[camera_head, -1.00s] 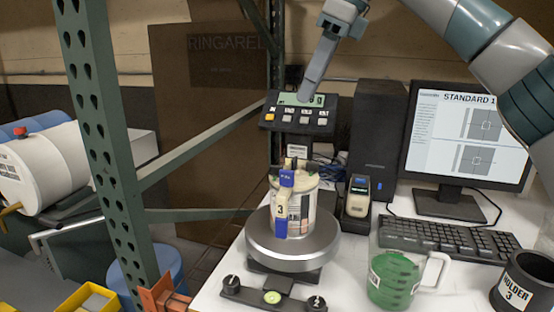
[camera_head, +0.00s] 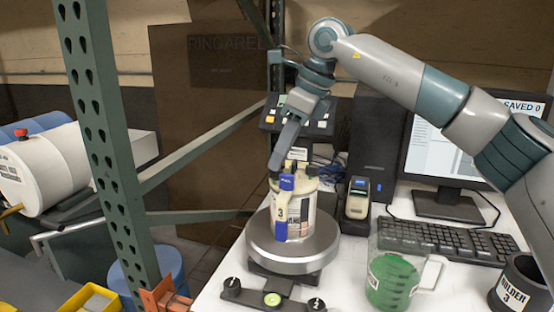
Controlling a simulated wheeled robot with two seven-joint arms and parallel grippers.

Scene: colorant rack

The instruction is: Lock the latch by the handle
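A white can (camera_head: 303,215) labelled 3 stands upright on the round metal plate of a scale (camera_head: 262,245). A blue and cream latch with a handle (camera_head: 284,195) runs down the front of the can, with blue ends at top and bottom. My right gripper (camera_head: 276,165) points down at the top of the can, just left of and above the latch's upper blue end. I cannot tell whether it touches. Its fingers show edge-on as one shape, so their opening is hidden. My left gripper is not in view.
A clear jug with green contents (camera_head: 390,280) and a black holder marked 3 (camera_head: 520,285) stand at right. A keyboard (camera_head: 440,240) and monitor (camera_head: 425,165) are behind them. A green perforated post (camera_head: 105,150) rises at left.

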